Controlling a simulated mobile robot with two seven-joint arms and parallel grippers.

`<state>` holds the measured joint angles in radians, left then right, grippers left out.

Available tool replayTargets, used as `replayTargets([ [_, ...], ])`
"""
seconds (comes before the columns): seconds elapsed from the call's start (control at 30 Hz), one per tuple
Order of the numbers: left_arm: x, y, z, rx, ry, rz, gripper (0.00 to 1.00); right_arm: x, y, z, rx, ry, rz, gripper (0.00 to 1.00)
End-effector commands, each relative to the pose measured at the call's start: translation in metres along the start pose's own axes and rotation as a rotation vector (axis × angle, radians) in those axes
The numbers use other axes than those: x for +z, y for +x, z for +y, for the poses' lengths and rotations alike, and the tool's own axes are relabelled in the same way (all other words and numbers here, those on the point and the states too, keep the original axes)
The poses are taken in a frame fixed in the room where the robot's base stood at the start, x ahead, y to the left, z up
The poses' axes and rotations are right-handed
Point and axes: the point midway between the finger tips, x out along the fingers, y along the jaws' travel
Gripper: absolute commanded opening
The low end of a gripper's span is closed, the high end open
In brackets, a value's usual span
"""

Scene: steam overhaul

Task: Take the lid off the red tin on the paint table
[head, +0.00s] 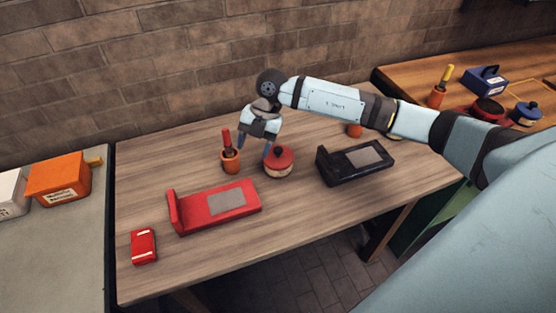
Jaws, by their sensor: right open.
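The red tin (277,172) stands upright on the wooden paint table (310,225). Its red lid (285,158) with a dark knob sits on top, and a pale body shows below. My right gripper (255,146) points down, open and empty, just left of and above the lid. One finger hangs close to the lid's left side; I cannot tell whether it touches. The other finger is near an orange pot (231,162). My left gripper is not in view.
The orange pot holds a red-handled brush just left of the tin. A red panel holder (185,214) lies in front, a black one (345,170) to the right. A small red box (144,246) is front left. A brick wall (150,70) stands behind.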

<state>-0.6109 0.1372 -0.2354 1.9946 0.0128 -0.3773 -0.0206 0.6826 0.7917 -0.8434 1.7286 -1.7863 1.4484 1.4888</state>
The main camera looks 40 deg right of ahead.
Motion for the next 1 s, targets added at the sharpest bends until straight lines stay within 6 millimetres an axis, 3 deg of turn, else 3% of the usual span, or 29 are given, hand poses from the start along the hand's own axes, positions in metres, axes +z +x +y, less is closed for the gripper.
replayTargets([
  [0.03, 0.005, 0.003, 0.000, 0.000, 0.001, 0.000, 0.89, 0.025, -0.018, -0.008, -0.062, 0.046, -0.104, 0.60],
  [0.1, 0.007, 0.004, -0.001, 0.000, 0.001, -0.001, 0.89, 0.049, -0.039, -0.018, -0.127, 0.112, -0.216, 0.60],
  [0.27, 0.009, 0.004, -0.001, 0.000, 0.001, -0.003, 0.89, 0.075, -0.065, -0.031, -0.198, 0.201, -0.349, 0.60],
  [0.37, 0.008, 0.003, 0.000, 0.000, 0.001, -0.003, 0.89, 0.082, -0.058, -0.036, -0.209, 0.214, -0.365, 0.60],
  [0.7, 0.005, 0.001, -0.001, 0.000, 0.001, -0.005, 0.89, 0.101, -0.001, -0.050, -0.206, 0.212, -0.362, 0.60],
  [1.0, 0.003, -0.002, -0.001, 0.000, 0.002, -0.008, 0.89, 0.110, 0.023, -0.055, -0.207, 0.210, -0.361, 0.60],
])
